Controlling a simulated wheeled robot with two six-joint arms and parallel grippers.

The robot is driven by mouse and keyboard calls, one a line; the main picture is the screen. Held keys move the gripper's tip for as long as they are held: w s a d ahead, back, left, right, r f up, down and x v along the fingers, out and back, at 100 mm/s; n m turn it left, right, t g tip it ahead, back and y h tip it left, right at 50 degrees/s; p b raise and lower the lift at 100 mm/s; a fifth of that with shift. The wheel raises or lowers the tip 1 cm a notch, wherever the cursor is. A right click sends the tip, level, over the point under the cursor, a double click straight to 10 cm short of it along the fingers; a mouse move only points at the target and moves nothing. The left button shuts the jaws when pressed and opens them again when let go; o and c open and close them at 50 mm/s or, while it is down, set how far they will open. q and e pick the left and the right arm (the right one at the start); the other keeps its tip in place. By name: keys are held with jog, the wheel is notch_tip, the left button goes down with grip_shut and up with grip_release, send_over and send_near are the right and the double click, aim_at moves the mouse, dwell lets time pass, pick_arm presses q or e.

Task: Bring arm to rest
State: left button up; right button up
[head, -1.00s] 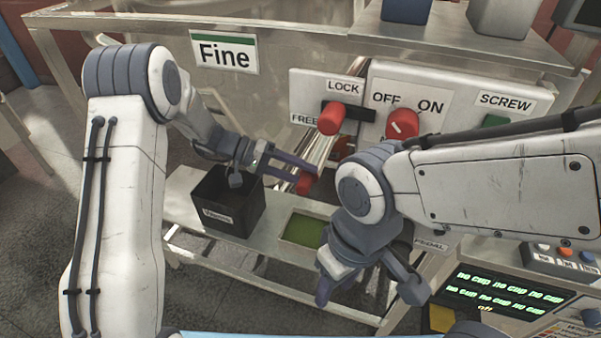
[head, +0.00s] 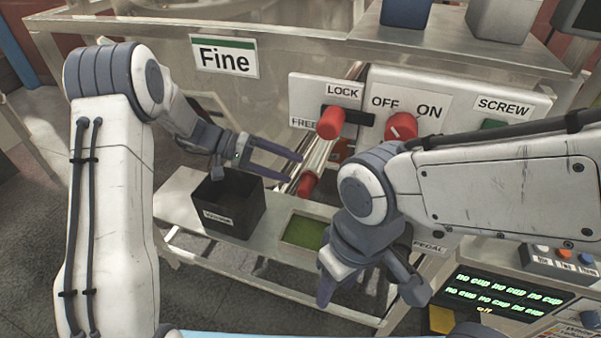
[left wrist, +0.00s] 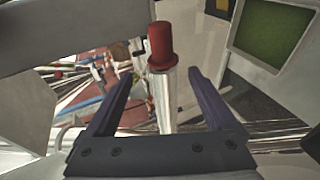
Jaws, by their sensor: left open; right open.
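My left gripper (head: 296,167) is open and empty, above and behind the black bin, with its fingers pointing right toward a metal bar with a red end (head: 308,184). In the left wrist view the red end (left wrist: 160,46) shows between the open fingers (left wrist: 158,85), beyond their tips and apart from them. My right gripper (head: 370,292) is open and empty, pointing down in front of the machine's shelf.
A black bin (head: 228,208) stands on the shelf, beside a green pad (head: 304,232). Behind are a red LOCK/FREE knob (head: 331,123) and a red OFF/ON knob (head: 401,126). A display panel (head: 508,293) is at the lower right.

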pick_arm(q)
jog(key=s+f+v, duration=0.1)
jog(key=v, duration=0.5)
jog(key=s+a+f+n+t+y, duration=0.1)
jog(key=s+a+f+t+y, duration=0.1)
jog(key=s+a+y, duration=0.4)
jog(key=s+a+f+n+t+y, duration=0.1)
jog(key=s+a+f+t+y, duration=0.1)
jog(key=s+y, duration=0.7)
jog(key=s+d+r+m+g+h, duration=0.1)
jog(key=s+d+r+m, duration=0.25)
jog(key=s+d, duration=0.35)
jog(key=s+d+r+m+g+h, duration=0.1)
jog(key=s+d+r+m+g, duration=0.2)
jog(key=s+d, duration=0.45)
notch_tip(320, 180, up, 24)
jog(key=t+p, duration=0.1)
jog(key=p, duration=2.3)
jog(key=shift+a+m+p, duration=0.3)
jog(key=shift+m+p, duration=0.05)
jog(key=shift+p, duration=0.05)
jog(key=shift+w, duration=0.15)
